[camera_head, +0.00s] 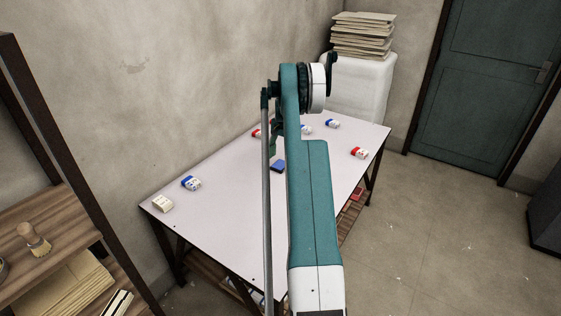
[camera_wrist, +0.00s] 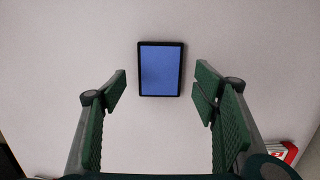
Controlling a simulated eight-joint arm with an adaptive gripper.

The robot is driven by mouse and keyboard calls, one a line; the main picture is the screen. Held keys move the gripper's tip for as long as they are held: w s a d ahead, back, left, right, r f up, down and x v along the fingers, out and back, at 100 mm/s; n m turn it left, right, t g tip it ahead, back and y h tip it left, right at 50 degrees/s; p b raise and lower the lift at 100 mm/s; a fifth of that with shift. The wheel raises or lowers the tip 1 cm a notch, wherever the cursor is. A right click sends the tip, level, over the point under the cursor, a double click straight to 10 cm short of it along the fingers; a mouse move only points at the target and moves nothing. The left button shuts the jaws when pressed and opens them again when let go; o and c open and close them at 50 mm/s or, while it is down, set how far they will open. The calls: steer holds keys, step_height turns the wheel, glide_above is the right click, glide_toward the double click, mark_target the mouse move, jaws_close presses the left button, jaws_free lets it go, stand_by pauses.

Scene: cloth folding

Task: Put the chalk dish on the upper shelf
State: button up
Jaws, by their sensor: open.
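A small flat rectangular piece with a blue face and a dark rim (camera_wrist: 160,70), which looks like the chalk dish, lies on the white table. It also shows in the head view (camera_head: 278,166), just left of my arm. My gripper (camera_wrist: 163,86) is open and empty above the table, its green fingers on either side of the dish's near end in the picture and apart from it. In the head view my arm largely hides the gripper. A wooden shelf unit stands at the left; its higher visible board (camera_head: 55,205) holds a brush (camera_head: 36,240).
Small blue-and-white (camera_head: 191,184) and red-and-white packs (camera_head: 359,152) are scattered on the table (camera_head: 225,215). A cream block (camera_head: 162,203) sits at its left corner. The shelf's dark post (camera_head: 75,150) rises beside the boards. Papers are stacked on a white cabinet (camera_head: 360,90) behind.

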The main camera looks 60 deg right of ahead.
step_height(320, 180, up, 8)
steer(key=d+p, duration=0.1)
steer(key=shift+r, duration=0.2)
stand_by(0.9)
